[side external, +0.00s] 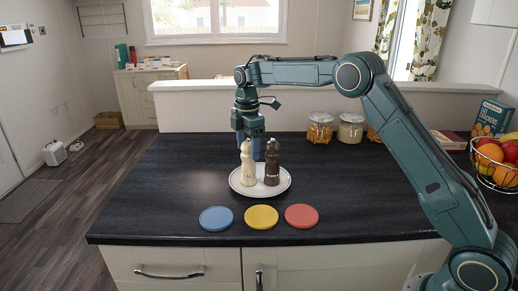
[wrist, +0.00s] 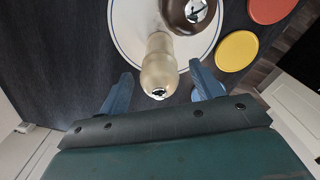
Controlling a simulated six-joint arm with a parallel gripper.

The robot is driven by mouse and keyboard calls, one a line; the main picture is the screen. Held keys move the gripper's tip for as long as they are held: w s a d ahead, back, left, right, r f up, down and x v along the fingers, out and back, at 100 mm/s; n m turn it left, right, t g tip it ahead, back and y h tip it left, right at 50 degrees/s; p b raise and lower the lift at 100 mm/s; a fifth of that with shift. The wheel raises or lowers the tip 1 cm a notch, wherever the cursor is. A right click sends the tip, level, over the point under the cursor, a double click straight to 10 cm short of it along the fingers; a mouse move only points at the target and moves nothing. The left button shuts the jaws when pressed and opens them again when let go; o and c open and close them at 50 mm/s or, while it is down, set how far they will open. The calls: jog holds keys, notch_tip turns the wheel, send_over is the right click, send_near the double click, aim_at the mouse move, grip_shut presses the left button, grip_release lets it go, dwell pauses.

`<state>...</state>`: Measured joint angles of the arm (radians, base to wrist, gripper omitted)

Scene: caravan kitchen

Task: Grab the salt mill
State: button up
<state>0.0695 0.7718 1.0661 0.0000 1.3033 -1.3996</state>
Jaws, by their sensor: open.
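The cream salt mill (side external: 248,166) stands upright on a white plate (side external: 236,186), left of the dark brown pepper mill (side external: 272,165). In the wrist view the salt mill (wrist: 158,60) shows from above with its metal top toward me. The pepper mill (wrist: 188,14) is close by at the top edge, partly cut off.
Blue (side external: 216,218), yellow (side external: 261,217) and red (side external: 301,217) coasters lie in front of the plate. Glass jars (side external: 320,128) stand at the back ledge, and a fruit basket (side external: 497,165) is at the right. The counter's left part is clear.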

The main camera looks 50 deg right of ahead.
aim_at(248, 155)
jog(key=shift+f, duration=1.6)
grip_shut()
